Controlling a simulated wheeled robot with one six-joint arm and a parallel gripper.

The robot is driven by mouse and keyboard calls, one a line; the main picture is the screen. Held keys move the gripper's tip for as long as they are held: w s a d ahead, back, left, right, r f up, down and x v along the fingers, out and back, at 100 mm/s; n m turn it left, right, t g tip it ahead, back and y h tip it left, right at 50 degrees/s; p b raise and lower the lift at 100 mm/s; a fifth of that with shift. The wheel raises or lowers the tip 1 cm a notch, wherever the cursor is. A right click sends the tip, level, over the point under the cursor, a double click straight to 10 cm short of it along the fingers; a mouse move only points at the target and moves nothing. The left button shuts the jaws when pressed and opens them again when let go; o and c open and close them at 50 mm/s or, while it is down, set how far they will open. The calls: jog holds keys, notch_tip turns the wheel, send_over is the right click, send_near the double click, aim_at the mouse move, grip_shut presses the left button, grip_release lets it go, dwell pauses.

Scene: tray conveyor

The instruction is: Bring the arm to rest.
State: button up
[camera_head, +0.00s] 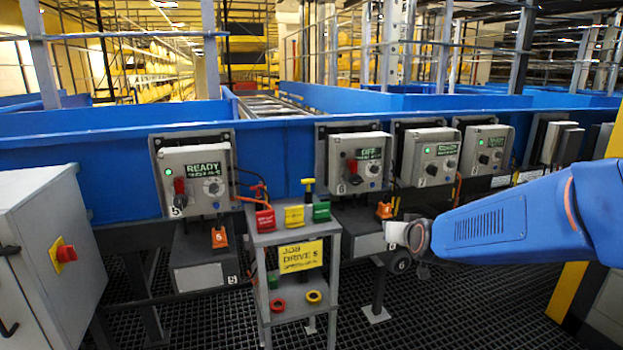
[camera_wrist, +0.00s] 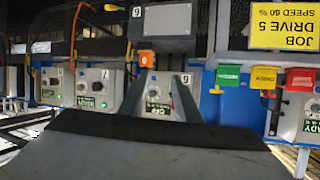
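My blue arm reaches in from the right of the head view, and its wrist end (camera_head: 410,240) hangs low in front of the conveyor, right of the small stand. In the wrist view, which is upside down, the two dark fingers of my gripper (camera_wrist: 162,80) stand apart with nothing held between them. The control box numbered 6 (camera_head: 360,160) lies behind the gap, and it also shows in the wrist view (camera_wrist: 160,95). Contact between the gripper and anything else is not visible.
A grey stand (camera_head: 335,260) holds red, yellow and green tagged pieces and a yellow "JOB DRIVE 5" sign (camera_head: 300,257). The control box numbered 5 (camera_head: 195,177) reads READY. A grey cabinet (camera_head: 40,230) stands at left. The grating floor (camera_head: 470,310) below the arm is clear.

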jog(key=s+d+f+g, duration=0.1)
jog(key=s+g, duration=0.2)
jog(key=s, duration=0.9)
jog(key=s+d+f+g, duration=0.2)
jog(key=s, duration=1.1)
jog(key=s+d+f+g, duration=0.1)
jog(key=s+f+g, duration=0.1)
jog(key=s, duration=1.1)
jog(key=shift+d+n+g, duration=0.3)
jog(key=shift+d+g, duration=0.05)
jog(key=shift+g, duration=0.45)
